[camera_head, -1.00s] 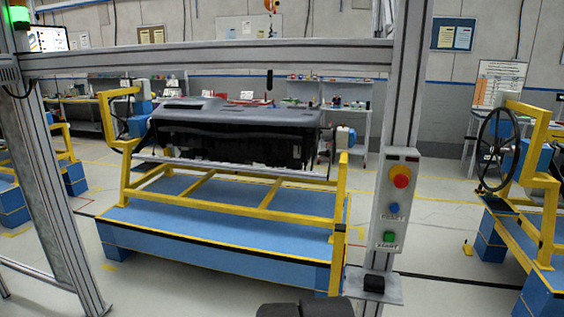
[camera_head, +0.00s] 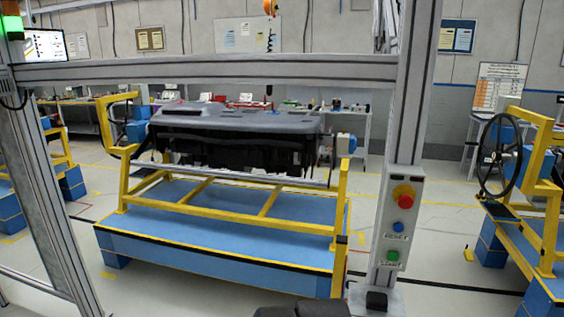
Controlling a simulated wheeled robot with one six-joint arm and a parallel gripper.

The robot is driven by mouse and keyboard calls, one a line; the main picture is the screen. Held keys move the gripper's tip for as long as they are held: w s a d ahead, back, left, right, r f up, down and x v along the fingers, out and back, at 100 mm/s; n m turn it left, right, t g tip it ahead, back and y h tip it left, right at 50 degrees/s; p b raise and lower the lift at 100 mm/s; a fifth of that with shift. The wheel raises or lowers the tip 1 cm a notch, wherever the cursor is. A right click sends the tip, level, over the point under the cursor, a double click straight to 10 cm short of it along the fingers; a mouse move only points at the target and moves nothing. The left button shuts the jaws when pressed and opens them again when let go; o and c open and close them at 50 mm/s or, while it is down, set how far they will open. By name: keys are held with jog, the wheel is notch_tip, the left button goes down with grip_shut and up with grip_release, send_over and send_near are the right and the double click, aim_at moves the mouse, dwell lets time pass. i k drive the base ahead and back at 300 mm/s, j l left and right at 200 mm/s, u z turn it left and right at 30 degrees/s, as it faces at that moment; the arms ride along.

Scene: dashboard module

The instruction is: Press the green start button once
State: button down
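The green start button (camera_head: 393,256) is the lowest control on a grey control box (camera_head: 382,246) fixed to an upright aluminium post right of centre. The labels under the buttons are small and hard to read. My gripper's fingers do not show in this view, so its state cannot be seen. A dark rounded shape shows at the bottom edge, left of the post; nothing visible touches the green button.
The aluminium post (camera_head: 411,110) joins a crossbeam (camera_head: 220,72) over the front. Behind stands a yellow-framed blue platform (camera_head: 215,235) bearing a black dashboard (camera_head: 235,140). A steering-wheel rig (camera_head: 497,155) stands at the right. The floor between post and rig is mostly clear.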

aim_at(392, 256)
jog(key=z, duration=1)
